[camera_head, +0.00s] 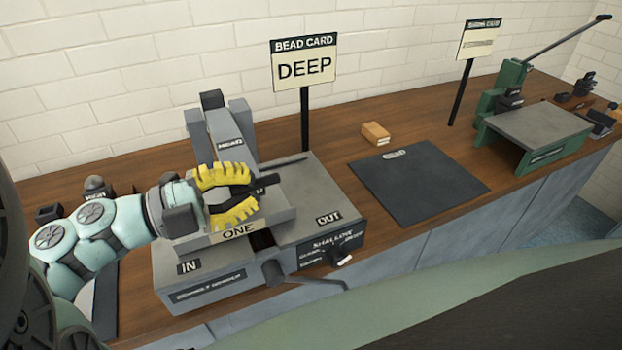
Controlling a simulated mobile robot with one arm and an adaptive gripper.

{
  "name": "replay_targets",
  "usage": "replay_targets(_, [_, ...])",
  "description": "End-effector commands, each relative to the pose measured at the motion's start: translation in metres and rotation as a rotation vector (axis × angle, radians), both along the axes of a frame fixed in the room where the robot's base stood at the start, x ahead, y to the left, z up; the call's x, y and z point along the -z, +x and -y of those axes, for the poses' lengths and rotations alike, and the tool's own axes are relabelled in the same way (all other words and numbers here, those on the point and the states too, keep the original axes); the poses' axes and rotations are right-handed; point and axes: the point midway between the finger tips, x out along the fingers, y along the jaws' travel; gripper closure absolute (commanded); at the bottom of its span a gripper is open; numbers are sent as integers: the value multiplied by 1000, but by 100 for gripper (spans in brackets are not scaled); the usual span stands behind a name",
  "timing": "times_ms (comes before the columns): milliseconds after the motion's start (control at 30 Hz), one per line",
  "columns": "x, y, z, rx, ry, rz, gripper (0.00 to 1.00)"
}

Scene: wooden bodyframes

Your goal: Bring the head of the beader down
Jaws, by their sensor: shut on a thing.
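The beader (205,285) is a grey machine on the bench at the left. Its tilted upper part, the head (228,135), rises at the back. Labels IN, ONE and OUT are on the machine. My gripper (255,194) has yellow fingers and comes in from the left over the block marked ONE. It is shut on a black handle (268,187) at the head's front. The fingers hide part of the handle and the head's lower end. I cannot tell the gap beneath the head.
A sign (304,68) reads BEAD CARD, DEEP. A selector knob (342,260) is on the beader's front right. A dark mat (420,172) and tan block (375,133) lie to the right. A green machine (500,90) with a long lever stands farther right.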

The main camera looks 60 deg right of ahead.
Motion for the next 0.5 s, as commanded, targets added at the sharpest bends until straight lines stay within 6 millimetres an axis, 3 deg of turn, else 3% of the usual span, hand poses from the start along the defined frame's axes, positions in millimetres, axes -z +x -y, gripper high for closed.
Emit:
replay_targets(33, [12, 4, -1, -19, 27, 18, 100])
replay_targets(367, [14, 5, -1, -21, 33, 15, 100])
replay_targets(400, [15, 5, -1, -22, 34, 15, 85])
replay_targets(500, [14, 5, -1, -23, 33, 14, 75])
